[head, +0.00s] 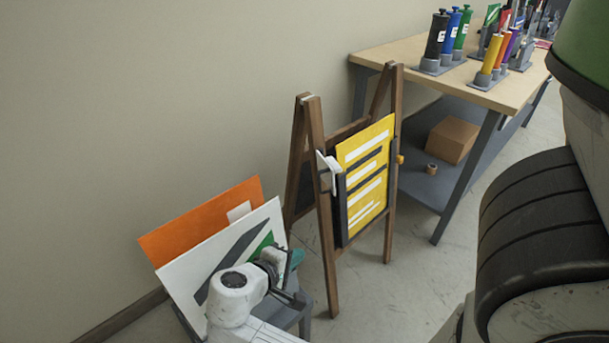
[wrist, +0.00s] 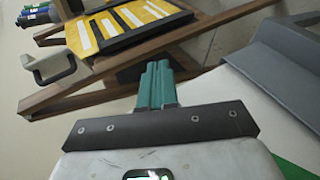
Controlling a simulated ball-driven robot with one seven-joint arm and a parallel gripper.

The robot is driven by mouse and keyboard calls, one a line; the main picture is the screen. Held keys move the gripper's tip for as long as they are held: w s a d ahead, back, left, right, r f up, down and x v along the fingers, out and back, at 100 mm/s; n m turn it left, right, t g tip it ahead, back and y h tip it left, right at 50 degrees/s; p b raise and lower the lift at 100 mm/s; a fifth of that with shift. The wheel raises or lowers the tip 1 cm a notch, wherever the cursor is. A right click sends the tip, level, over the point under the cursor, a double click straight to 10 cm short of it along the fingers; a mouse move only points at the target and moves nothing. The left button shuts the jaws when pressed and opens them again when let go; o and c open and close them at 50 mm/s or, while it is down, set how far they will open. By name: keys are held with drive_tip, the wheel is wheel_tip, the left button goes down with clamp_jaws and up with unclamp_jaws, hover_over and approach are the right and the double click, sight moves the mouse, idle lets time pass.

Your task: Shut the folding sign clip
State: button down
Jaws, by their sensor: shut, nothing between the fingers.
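The folding sign is a wooden A-frame (head: 318,205) with a yellow panel (head: 362,180) in a dark holder. A pale clip lever (head: 329,170) sticks out at the panel's upper left edge, beside the left wooden leg. In the wrist view the clip lever (wrist: 52,68) is a whitish looped handle at left, standing away from the yellow panel (wrist: 125,28). My gripper (head: 296,258) is low and left of the sign, in front of a white board. Its teal fingers (wrist: 157,85) are closed together and empty, apart from the clip.
A white board (head: 222,255) and an orange board (head: 200,222) lean in a grey stand (head: 302,308) close around my gripper. A workbench (head: 410,50) with coloured bottles stands right of the sign; a cardboard box (head: 452,140) sits on its lower shelf. Floor (head: 385,300) before the sign is clear.

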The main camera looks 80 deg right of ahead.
drive_tip(key=w+d+r+g+h+p, duration=0.1)
drive_tip(key=w+r+h+p, duration=0.1)
drive_tip(key=r, duration=0.4)
drive_tip(key=w+d+r+g+h+p, duration=0.1)
drive_tip(key=w+r+g+h, duration=0.15)
drive_tip(key=r, duration=0.35)
drive_tip(key=x, duration=1)
drive_tip(key=shift+t+p, duration=0.35)
drive_tip(key=shift+t, duration=0.1)
drive_tip(key=shift+h, duration=0.25)
drive_tip(key=shift+s+t+p, duration=0.35)
drive_tip(key=shift+t+p, duration=0.1)
drive_tip(key=shift+t, duration=0.15)
